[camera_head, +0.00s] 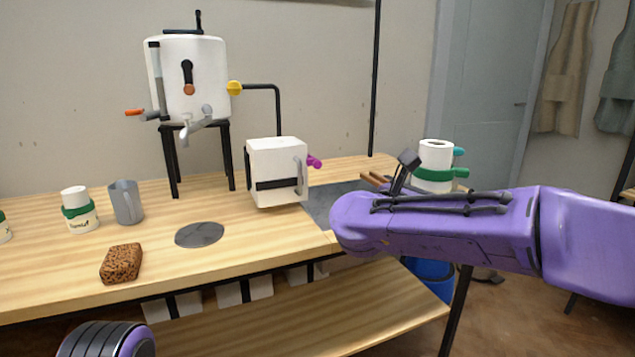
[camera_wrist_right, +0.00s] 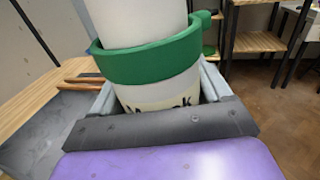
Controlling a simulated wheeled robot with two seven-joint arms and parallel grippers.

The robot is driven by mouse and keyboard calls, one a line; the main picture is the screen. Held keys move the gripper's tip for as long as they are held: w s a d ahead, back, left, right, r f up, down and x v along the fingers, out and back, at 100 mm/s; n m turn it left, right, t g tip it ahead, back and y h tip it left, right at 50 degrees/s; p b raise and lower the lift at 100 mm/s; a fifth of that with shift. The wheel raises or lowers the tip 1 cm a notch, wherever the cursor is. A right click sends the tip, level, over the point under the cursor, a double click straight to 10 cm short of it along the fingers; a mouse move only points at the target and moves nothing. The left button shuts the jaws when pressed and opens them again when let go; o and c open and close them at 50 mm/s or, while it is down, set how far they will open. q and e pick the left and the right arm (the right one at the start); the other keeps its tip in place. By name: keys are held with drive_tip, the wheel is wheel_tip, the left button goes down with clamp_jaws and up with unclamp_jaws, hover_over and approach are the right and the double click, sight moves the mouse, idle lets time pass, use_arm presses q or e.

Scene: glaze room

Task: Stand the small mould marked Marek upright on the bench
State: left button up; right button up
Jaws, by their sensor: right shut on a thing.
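The small mould marked Marek (camera_head: 436,153) is a white cylinder with a green band. It is in my right gripper (camera_head: 407,168), near the bench's right end, and looks roughly upright in the head view. In the right wrist view the mould (camera_wrist_right: 150,62) fills the space between the jaws, which are shut on it. Only the end of its name, "ek", shows clearly above the palm. Its base is hidden, so I cannot tell whether it touches anything. The bench (camera_head: 150,250) is pale wood. My left gripper is out of view.
A white block mould with a black strap (camera_head: 277,170) stands near a grey mat (camera_head: 330,197). Wooden-handled tools (camera_head: 375,179) lie at the right. Left are another green-banded mould (camera_head: 80,212), a grey jug (camera_head: 127,203), a sponge (camera_head: 121,264) and a grey disc (camera_head: 199,235).

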drive_tip(key=s+a+f+n+t+y, duration=0.1)
drive_tip(key=s+f+n+t+y, duration=0.3)
drive_tip(key=f, duration=0.6)
drive_tip(key=s+a+f+n+t+y, duration=0.1)
drive_tip(key=s+f+n+t+y, duration=0.15)
drive_tip(key=f+y, duration=0.45)
drive_tip(key=s+r+n+y+p, duration=0.3)
drive_tip(key=s+p, duration=0.3)
drive_tip(key=p, duration=1.1)
drive_tip(key=shift+s+d+n+p, duration=0.15)
drive_tip(key=shift+d+n+p, duration=0.2)
drive_tip(key=shift+n, duration=0.2)
drive_tip(key=shift+t, duration=0.25)
